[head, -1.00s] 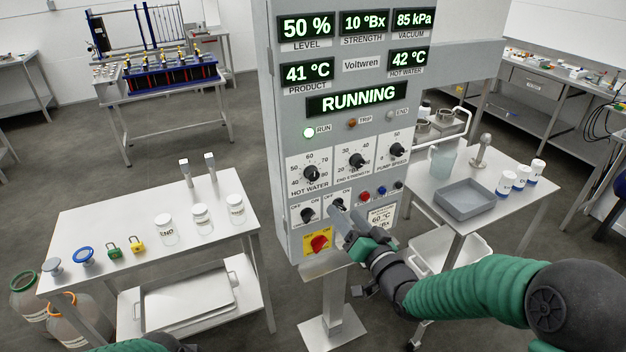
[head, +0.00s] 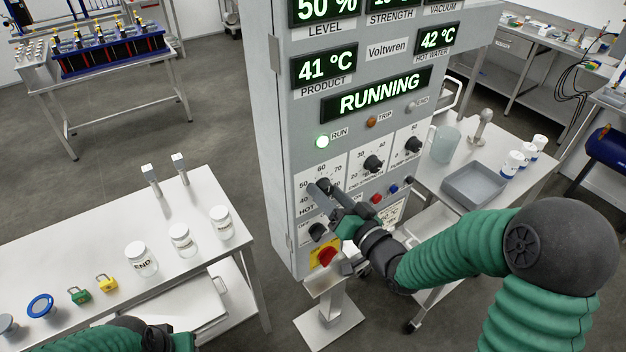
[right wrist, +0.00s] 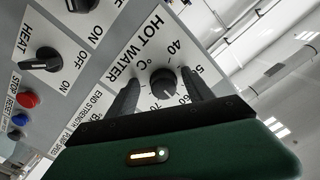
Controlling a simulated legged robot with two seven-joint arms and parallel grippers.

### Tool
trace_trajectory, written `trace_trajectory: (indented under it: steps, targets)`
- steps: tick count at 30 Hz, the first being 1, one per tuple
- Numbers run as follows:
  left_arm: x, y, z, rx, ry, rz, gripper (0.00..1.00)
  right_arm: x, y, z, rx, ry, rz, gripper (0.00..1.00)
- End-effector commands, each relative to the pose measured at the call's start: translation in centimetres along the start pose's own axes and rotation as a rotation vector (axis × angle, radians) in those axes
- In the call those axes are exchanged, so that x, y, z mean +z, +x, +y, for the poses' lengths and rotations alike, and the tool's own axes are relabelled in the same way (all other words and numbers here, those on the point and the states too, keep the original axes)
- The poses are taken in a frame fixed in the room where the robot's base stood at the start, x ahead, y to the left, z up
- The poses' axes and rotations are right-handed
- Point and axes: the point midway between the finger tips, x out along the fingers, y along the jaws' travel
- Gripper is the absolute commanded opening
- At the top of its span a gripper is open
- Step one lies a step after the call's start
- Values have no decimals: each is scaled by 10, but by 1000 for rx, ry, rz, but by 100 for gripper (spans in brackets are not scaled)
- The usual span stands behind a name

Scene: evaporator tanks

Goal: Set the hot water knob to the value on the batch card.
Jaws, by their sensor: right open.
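The hot water knob (right wrist: 163,82) is black and round on a white dial plate with numbers around it. My right gripper (head: 321,194) is open at this knob. In the right wrist view its two fingers (right wrist: 164,92) stand on either side of the knob; I cannot tell whether they touch it. The knob's pointer is too small to read surely. In the head view the fingers partly cover the knob and dial. The batch card (head: 392,213) is low on the panel, mostly hidden behind my right gripper and wrist. The hot water display (head: 437,39) reads 42 °C.
The end strength knob (head: 373,164) and pump speed knob (head: 413,145) are to the right. The heat switch (right wrist: 42,60) and a red-and-yellow main switch (head: 327,257) are close below. Tables (head: 190,205) with jars and a grey tray (head: 474,184) flank the panel.

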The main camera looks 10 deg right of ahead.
Motion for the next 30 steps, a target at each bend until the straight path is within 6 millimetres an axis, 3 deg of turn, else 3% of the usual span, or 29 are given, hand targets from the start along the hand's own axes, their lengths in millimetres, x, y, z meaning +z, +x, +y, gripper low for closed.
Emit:
trace_trajectory:
  steps: [8,22,30]
  targets:
    - [0,0,0,0,1,0,36,0,2,0,-4,-1,-2,60]
    - [0,0,0,0,0,0,36,1,3,0,1,-1,-4,0]
    - [1,4,0,0,0,0,36,2,3,0,-2,-55,-6,0]
